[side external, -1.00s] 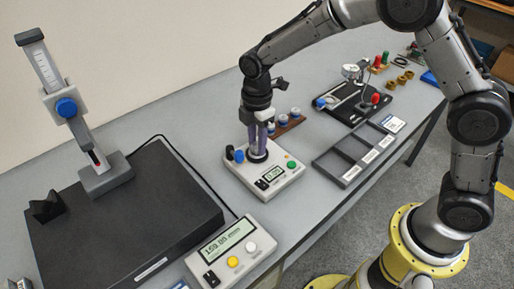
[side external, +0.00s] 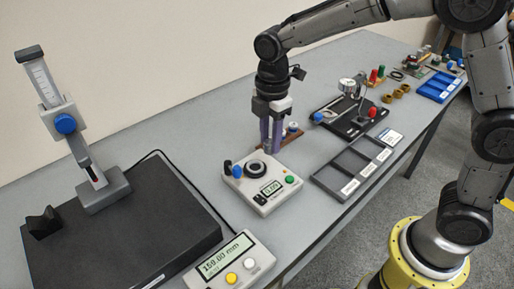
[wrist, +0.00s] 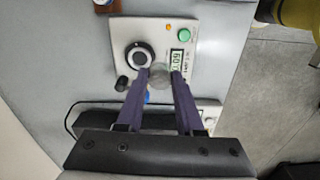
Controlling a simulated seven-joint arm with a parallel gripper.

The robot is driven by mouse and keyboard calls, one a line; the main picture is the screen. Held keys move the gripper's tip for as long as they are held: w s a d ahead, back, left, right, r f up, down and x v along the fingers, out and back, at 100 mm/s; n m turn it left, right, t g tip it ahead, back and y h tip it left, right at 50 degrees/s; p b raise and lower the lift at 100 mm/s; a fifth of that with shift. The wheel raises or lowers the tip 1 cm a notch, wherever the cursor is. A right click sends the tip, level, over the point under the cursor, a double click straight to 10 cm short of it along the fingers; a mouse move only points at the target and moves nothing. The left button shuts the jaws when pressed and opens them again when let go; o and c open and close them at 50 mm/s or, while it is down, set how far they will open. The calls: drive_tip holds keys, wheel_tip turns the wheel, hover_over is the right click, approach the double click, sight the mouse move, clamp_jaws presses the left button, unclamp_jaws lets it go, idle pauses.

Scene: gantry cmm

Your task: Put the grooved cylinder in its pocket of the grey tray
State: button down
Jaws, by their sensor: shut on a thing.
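My gripper (side external: 271,149) is shut on a small grey cylinder (wrist: 160,77), seen between the purple fingertips in the wrist view. It is blurred there, so its groove cannot be made out. In the side view the fingers largely hide it. The gripper hangs pointing down, above the back part of a white gauge box with a black ring (side external: 256,170). The ring also shows in the wrist view (wrist: 139,54), empty. The grey tray (side external: 317,180) lies to the right of the gauge box, with several labelled pockets that look empty.
A brown rack (side external: 291,141) with blue-and-white parts stands behind the gripper. A black plate with a dial gauge (side external: 348,86) stands behind the tray. A dark slab (side external: 120,240) with a height gauge (side external: 66,124) fills the left. A blue tray (side external: 437,88) lies far right.

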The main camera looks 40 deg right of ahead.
drive_tip(key=s+d+r, duration=0.3)
drive_tip(key=s+r, duration=0.2)
drive_tip(key=s, duration=0.4)
drive_tip(key=w+d+f+m, duration=0.1)
drive_tip(key=w+d+f, duration=0.15)
drive_tip(key=d, duration=0.45)
drive_tip(key=w+d+f, duration=0.1)
drive_tip(key=d+f, duration=0.2)
drive_tip(key=d, duration=0.4)
drive_tip(key=s+d+f+m, duration=0.2)
drive_tip(key=s+d+m, duration=0.1)
drive_tip(key=d, duration=0.4)
drive_tip(key=s+d+f+m, duration=0.2)
drive_tip(key=d, duration=0.5)
drive_tip(key=shift+s+a+f, duration=0.1)
drive_tip(key=shift+a+f, duration=0.05)
drive_tip(key=shift+f, duration=1.2)
drive_tip(key=shift+a+f, duration=0.1)
drive_tip(key=shift+f, duration=1.2)
drive_tip(key=shift+f, duration=1)
